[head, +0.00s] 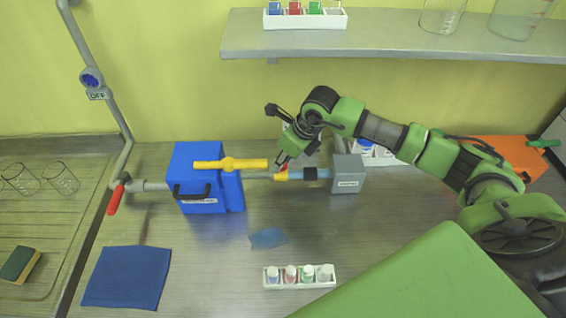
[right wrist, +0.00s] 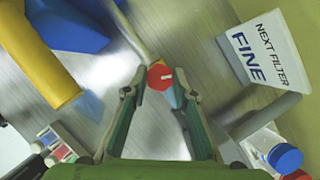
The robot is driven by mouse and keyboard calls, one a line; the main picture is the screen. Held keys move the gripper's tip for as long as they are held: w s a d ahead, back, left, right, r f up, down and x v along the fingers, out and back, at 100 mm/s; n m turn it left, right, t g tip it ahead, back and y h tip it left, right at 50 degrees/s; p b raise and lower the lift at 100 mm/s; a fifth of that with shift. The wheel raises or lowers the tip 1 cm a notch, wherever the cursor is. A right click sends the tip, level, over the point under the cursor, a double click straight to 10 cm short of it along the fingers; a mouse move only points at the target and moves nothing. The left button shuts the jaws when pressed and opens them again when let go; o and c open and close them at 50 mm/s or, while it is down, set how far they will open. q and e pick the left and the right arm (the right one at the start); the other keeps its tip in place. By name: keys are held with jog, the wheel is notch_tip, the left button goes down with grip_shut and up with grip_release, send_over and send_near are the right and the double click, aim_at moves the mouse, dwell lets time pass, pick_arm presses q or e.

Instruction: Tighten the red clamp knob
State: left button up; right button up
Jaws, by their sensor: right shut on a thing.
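The red clamp knob (right wrist: 160,77) is a small red hexagonal head with a pale mark, seen between my right fingertips in the right wrist view. In the head view only a bit of its red (head: 284,168) shows, above a yellow fitting (head: 281,177) on the pipe between the blue box and the grey box. My right gripper (head: 285,161) reaches down onto it from above and is shut on it. The fingers also show in the right wrist view, one on each side of the knob. My left gripper is not in view.
A blue box (head: 206,204) with a yellow bar handle (head: 230,163) stands left of the knob. White racks of small bottles stand behind and in front (head: 300,284). A shelf (head: 390,45) runs above.

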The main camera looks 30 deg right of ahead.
jog(key=m+h+b, duration=0.1)
jog(key=m+b, duration=0.3)
jog(key=m, duration=0.1)
jog(key=m+h+b, duration=0.1)
jog(key=m+b, duration=0.1)
jog(key=shift+w+a+f+t+h, duration=0.1)
jog(key=shift+a+t+h, duration=0.2)
jog(key=m+h+b, duration=0.1)
jog(key=m+b, duration=0.2)
jog(key=shift+a+m, duration=0.1)
jog(key=shift+m, duration=0.2)
jog(key=shift+r+m+g+h+b, duration=0.2)
jog(key=shift+m+g+h+b, duration=0.4)
jog(key=shift+m, duration=0.6)
jog(key=o, duration=1.1)
